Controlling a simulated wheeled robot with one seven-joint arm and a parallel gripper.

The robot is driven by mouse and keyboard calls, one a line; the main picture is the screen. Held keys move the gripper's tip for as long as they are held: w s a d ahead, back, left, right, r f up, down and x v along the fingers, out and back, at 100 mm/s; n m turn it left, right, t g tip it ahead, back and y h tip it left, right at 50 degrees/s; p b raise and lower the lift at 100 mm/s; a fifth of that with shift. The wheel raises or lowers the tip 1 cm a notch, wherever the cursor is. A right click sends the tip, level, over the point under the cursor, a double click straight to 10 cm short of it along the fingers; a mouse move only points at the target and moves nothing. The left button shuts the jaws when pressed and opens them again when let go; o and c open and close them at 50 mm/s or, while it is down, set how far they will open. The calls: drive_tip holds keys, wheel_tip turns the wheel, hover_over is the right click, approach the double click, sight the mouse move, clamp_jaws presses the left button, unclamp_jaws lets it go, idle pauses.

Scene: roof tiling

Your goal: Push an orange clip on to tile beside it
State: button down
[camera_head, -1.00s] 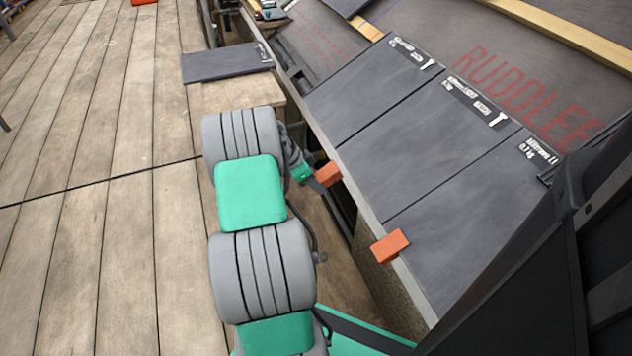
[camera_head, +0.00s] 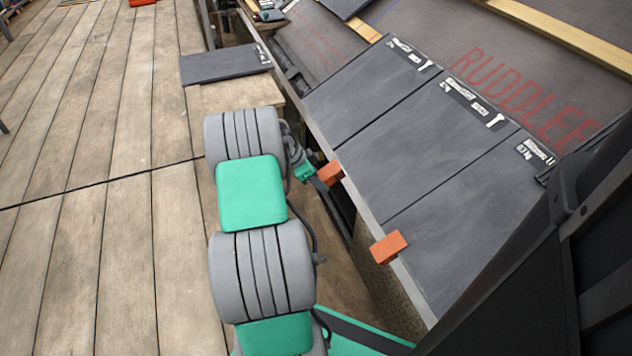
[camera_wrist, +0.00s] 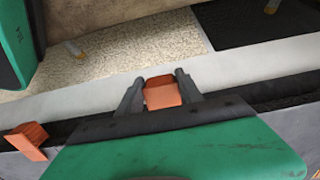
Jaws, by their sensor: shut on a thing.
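An orange clip (camera_head: 330,173) is at the lower edge of the dark tiles, near the joint between two of them. My gripper (camera_wrist: 160,88) is shut on this clip, which shows between the two grey fingers in the wrist view (camera_wrist: 162,94). In the head view my arm hides most of the gripper. The clip touches or nearly touches the edge of the middle tile (camera_head: 410,150); the exact contact is hard to tell.
A loose dark tile (camera_head: 226,64) lies on a wooden ledge at the upper left. Wooden planks (camera_head: 90,200) fill the left side. A wooden batten (camera_head: 560,32) crosses the upper roof. The left tile (camera_head: 370,92) lies beside the middle one.

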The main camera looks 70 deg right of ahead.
sight(326, 172)
drive_tip(key=shift+s+d+r+p, duration=0.45)
drive_tip(key=shift+s+d+r, duration=0.55)
drive_tip(key=shift+d, duration=0.1)
idle(2.0)
drive_tip(key=c, duration=0.7)
unclamp_jaws()
drive_tip(key=shift+f, duration=0.1)
drive_tip(key=shift+a, duration=0.1)
drive_tip(key=shift+p+v, duration=1.95)
drive_tip(key=shift+v, duration=1.35)
drive_tip(key=shift+w, duration=0.1)
